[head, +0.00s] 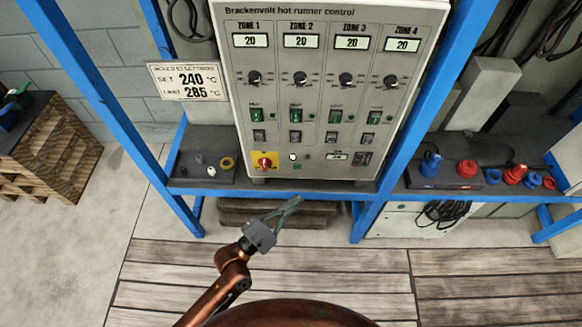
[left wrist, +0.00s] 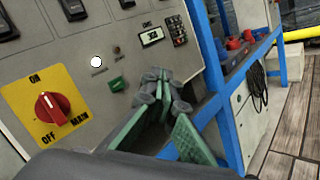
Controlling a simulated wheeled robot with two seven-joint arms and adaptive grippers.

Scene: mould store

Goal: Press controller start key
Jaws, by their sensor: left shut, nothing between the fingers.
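The hot runner controller (head: 330,100) is a grey cabinet with zone displays, knobs and switches. Low on its front are a white round button or lamp (head: 292,157) and a small green key (head: 297,166) below it; their labels are too small to read. In the left wrist view the white round one (left wrist: 96,62) and the green key (left wrist: 118,84) lie left of my fingers. My left gripper (head: 288,207) is shut and empty, below the panel's lower edge in the head view. Its fingertips (left wrist: 163,85) touch nothing I can make out. My right gripper is out of view.
A red rotary main switch (head: 265,162) on a yellow plate sits left of the keys. A keypad (head: 363,158) is to the right. Blue frame posts (head: 430,95) flank the cabinet. Red and blue fittings (head: 467,169) stand on the right shelf.

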